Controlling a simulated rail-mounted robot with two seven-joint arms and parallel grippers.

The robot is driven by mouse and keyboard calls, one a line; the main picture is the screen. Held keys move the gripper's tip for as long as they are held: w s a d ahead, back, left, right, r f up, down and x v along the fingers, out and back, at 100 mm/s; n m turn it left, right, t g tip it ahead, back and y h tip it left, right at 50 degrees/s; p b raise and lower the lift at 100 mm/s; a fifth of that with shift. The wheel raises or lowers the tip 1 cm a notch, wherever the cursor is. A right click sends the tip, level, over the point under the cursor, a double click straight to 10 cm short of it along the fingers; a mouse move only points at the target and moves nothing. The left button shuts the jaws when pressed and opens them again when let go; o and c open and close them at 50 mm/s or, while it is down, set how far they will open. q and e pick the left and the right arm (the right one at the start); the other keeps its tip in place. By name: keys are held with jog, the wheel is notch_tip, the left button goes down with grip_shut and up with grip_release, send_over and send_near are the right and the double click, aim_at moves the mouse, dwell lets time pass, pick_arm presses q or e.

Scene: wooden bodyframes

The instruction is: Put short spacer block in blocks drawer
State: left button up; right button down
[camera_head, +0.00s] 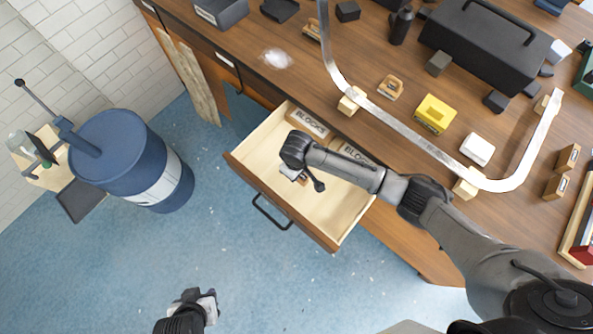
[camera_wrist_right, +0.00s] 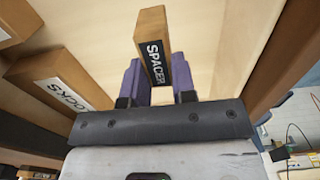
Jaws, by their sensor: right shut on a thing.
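The spacer block (camera_wrist_right: 154,55), a wooden piece with a black "SPACER" label, is held between the purple fingers of my right gripper (camera_wrist_right: 158,84). The blocks drawer (camera_head: 330,210) is pulled open from the workbench. My right arm reaches over it from the right, with the right gripper (camera_head: 293,174) over the drawer's inside. The arm hides part of the drawer, and I cannot tell whether the block touches its floor. My left gripper (camera_head: 207,305) is away from the bench, above the blue floor at the bottom; whether its fingers are open is unclear.
Blocks labelled "BLOCKS" (camera_head: 308,123) lie along the drawer's back; one also shows in the right wrist view (camera_wrist_right: 62,85). A bent metal strip (camera_head: 420,140), a yellow block (camera_head: 434,114) and a black toolbox (camera_head: 485,45) occupy the bench. A blue barrel (camera_head: 130,160) stands left.

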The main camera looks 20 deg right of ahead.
jog(key=shift+f+b, duration=0.4)
jog(key=shift+f, duration=1.65)
jog(key=shift+f, duration=0.1)
jog(key=c, duration=0.9)
grip_release()
jog(key=shift+f, duration=0.1)
jog(key=shift+c, duration=0.2)
jog(key=shift+r, duration=0.3)
notch_tip(320, 180, up, 12)
jog(key=shift+f+p, duration=0.1)
jog(key=shift+p, duration=1.05)
